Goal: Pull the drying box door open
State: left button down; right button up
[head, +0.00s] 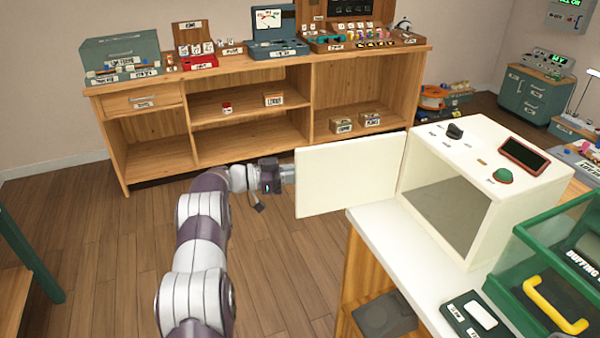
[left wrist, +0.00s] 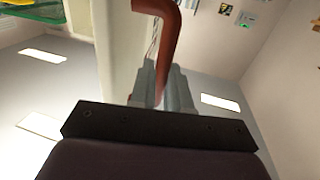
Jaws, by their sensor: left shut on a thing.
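The drying box (head: 478,190) is a cream cabinet on a white-topped counter at the right, with a dark knob, a green button and a dark display on top. Its door (head: 348,174) is swung wide open to the left, and the grey interior shows. My left gripper (head: 288,174) is at the door's far left edge. In the left wrist view, the gripper (left wrist: 163,90) is shut on a reddish-brown curved handle (left wrist: 168,40), beside the pale door (left wrist: 112,45). The handle is hidden in the head view. My right gripper is not in view.
A wooden shelf unit (head: 255,75) with boxes and tools stands behind the door. A green clear-sided bin (head: 545,265) with a yellow handle and a dark switch panel (head: 478,318) are near the box on the counter (head: 400,240). Open floor (head: 275,270) lies left of the counter.

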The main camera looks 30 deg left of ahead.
pick_arm(q)
jog(key=c, duration=1.1)
grip_release()
jog(key=shift+d, duration=0.15)
jog(key=shift+w, duration=0.1)
jog(key=b+v, duration=0.1)
jog(key=v, duration=1.1)
jog(key=shift+a, duration=0.3)
